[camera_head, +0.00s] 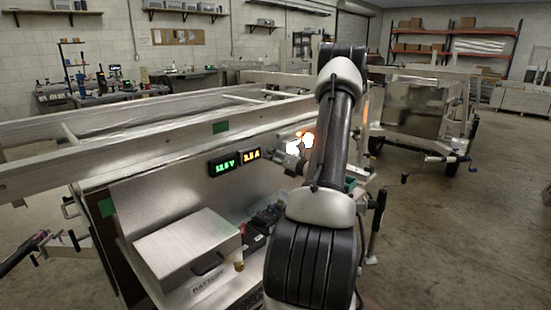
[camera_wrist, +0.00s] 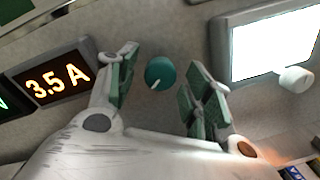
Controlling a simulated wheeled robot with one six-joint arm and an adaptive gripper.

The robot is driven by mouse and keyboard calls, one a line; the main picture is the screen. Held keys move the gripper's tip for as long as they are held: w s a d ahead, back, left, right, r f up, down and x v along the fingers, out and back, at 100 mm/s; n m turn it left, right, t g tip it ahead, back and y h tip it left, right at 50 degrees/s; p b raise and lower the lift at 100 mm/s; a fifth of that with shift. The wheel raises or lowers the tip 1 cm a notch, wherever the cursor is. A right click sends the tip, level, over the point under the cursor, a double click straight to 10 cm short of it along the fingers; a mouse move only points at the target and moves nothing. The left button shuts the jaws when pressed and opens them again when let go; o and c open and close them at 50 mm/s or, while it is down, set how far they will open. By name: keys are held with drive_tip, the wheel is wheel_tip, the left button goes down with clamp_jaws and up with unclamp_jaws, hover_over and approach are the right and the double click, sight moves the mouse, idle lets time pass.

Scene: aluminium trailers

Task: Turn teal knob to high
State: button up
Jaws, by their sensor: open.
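The teal knob (camera_wrist: 160,73) is on the grey metal panel in the wrist view, with a small white pointer mark at its lower left edge. My gripper (camera_wrist: 163,80) is open, one finger to the left of the knob and one to the right, with a gap on both sides. The fingers have green pads. I cannot tell how far the fingertips are from the panel. In the head view my gripper (camera_head: 290,160) is near the panel, partly behind my arm, and the teal knob is hidden there.
An amber display (camera_wrist: 55,83) reading 3.5 A is left of my gripper. A bright white screen (camera_wrist: 270,45) and a white knob (camera_wrist: 294,79) are to the right. A metal battery box (camera_head: 187,250) and a green voltage display (camera_head: 223,164) are on the trailer. Open floor lies to the right.

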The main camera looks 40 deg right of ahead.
drive_tip(key=s, duration=1.2)
drive_tip(key=shift+r, duration=0.15)
drive_tip(key=shift+w+a, duration=0.1)
drive_tip(key=shift+w, duration=0.05)
drive_tip(key=w+n, duration=0.4)
drive_tip(key=w, duration=0.2)
drive_tip(key=w+n, duration=0.4)
drive_tip(key=w, duration=0.1)
drive_tip(key=shift+w, duration=0.35)
drive_tip(key=c, duration=1)
